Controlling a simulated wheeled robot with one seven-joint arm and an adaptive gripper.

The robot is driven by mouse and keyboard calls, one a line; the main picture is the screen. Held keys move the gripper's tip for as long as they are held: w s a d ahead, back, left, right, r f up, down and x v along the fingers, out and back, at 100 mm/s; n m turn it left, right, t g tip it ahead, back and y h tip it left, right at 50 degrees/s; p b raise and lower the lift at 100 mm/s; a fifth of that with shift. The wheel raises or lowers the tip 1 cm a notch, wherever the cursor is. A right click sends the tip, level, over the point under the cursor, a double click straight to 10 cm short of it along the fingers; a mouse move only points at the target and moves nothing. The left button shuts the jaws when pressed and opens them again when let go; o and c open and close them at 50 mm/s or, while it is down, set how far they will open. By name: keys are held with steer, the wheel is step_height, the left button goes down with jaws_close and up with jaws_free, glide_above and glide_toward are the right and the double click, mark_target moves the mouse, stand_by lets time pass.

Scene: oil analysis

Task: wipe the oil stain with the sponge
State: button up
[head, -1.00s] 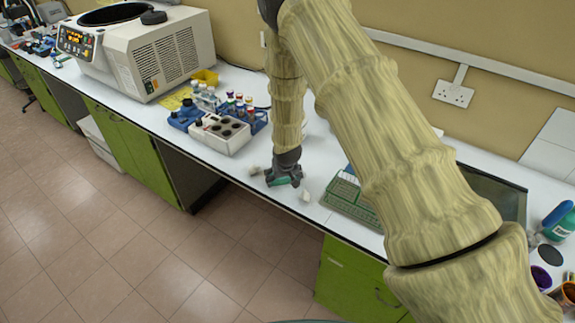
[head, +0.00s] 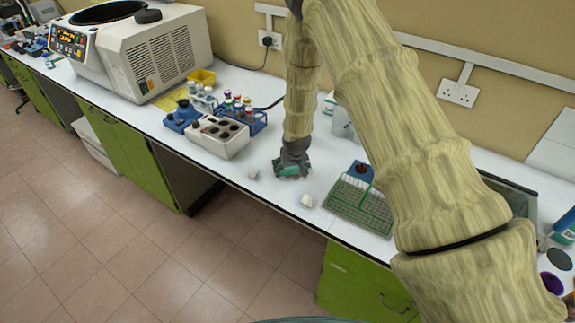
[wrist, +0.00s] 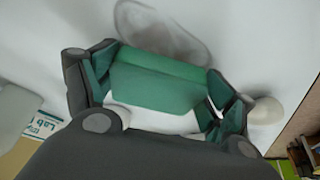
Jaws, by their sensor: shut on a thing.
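My gripper (head: 291,163) is shut on the green sponge (head: 289,171) and holds it low over the white bench. The wrist view shows the sponge (wrist: 160,78) between the two fingers. A grey, smeared oval stain (wrist: 165,32) lies on the bench just beyond the sponge in that view, and the sponge seems to overlap its near edge. I cannot tell whether the sponge presses on the surface. I cannot make out the stain in the head view, where the gripper and arm may hide it.
Small white lumps lie on either side of the gripper, one to the left (head: 253,173) and one to the right (head: 307,200). A green wire rack (head: 360,205) stands to the right. A white heater block (head: 220,138) stands to the left. The bench's front edge is close.

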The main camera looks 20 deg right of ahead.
steer(key=r, duration=0.2)
steer(key=r+p, duration=0.1)
steer(key=r, duration=0.1)
steer(key=shift+w+d+r+p, duration=0.2)
steer(key=shift+r+p, duration=0.1)
steer(key=shift+w+r+p, duration=0.2)
steer(key=shift+r+p, duration=0.3)
steer(key=shift+r, duration=0.45)
steer(key=shift+w+p+v, duration=0.2)
steer(key=shift+p+v, duration=0.15)
steer(key=shift+v, duration=0.65)
steer(key=shift+w, duration=0.1)
steer(key=shift+d, duration=0.1)
